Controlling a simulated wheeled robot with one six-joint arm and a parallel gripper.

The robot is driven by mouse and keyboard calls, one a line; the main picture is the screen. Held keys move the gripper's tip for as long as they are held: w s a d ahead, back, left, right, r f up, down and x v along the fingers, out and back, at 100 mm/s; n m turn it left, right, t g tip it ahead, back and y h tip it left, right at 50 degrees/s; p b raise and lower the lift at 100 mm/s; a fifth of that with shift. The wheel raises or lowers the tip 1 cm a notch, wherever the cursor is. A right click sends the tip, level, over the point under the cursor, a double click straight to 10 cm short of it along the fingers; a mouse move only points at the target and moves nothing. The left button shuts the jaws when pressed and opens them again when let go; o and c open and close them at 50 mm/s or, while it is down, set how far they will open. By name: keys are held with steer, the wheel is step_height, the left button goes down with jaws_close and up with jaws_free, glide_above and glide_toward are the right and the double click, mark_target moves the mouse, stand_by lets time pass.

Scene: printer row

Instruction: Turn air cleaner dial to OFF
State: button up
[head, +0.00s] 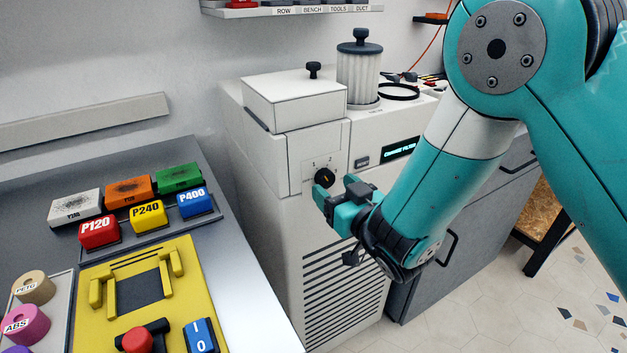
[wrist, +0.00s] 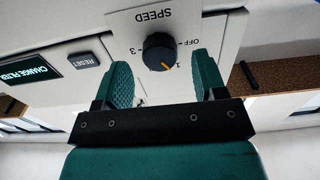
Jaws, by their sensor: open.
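The air cleaner (head: 272,160) is a pale cabinet with a small black round dial (head: 324,178) on its upper front. In the wrist view, upside down, the dial (wrist: 158,52) sits on a plate marked SPEED, with OFF to its right and 3 to its left. Its yellow pointer line aims down and right in that picture, away from OFF, seemingly near the 1. My gripper (head: 338,196) is open right at the dial. In the wrist view the teal fingers (wrist: 164,72) stand either side of the dial, with gaps showing. Whether the tips reach beside it is unclear.
A RESET button (wrist: 88,61) and a lit CHANGE FILTER display (head: 400,148) are beside the dial plate. A ribbed filter canister (head: 359,75) stands on top. A bench with coloured blocks and a yellow fixture (head: 180,320) is at left.

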steer(key=shift+x, duration=1.25)
steer(key=c, duration=0.9)
steer(key=shift+n, duration=0.3)
steer(key=n, duration=0.5)
steer(key=shift+n, duration=0.4)
steer(key=n, duration=0.5)
steer(key=shift+d, duration=0.1)
steer(key=shift+n, duration=0.4)
